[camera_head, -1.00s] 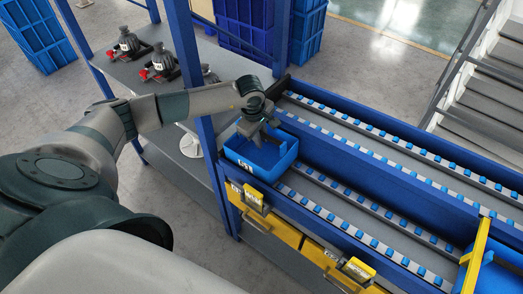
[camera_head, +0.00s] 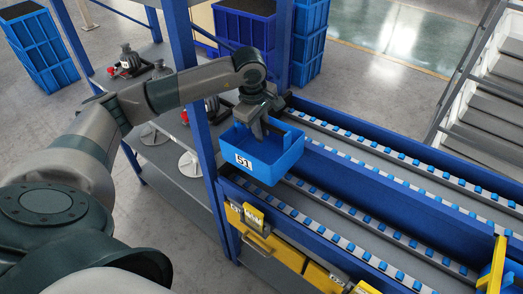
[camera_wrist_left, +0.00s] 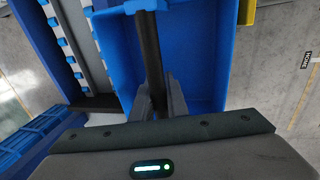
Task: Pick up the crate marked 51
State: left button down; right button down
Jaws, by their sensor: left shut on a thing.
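The blue open-topped crate marked 51 (camera_head: 278,170) is at the near left end of the roller rack in the head view, its white 51 label facing me. It appears raised above the rollers and roughly level. My left gripper (camera_head: 262,130) reaches down into it from above and is shut on it. In the left wrist view the crate (camera_wrist_left: 205,60) fills the upper middle, with the left gripper's fingers (camera_wrist_left: 160,100) around a dark bar-like part inside it. The exact grip point is hard to tell. My right gripper is not in view.
The roller rack (camera_head: 400,197) runs off to the right, with a blue upright (camera_head: 203,135) close left of the crate. Yellow bins (camera_head: 272,243) sit below. A grey shelf (camera_head: 165,150) holds several dark devices. A yellow bar (camera_head: 495,265) stands at lower right.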

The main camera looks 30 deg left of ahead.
pick_arm(q)
notch_tip(320, 180, up, 7)
jog(key=shift+r+b, duration=0.15)
jog(key=shift+b, duration=0.8)
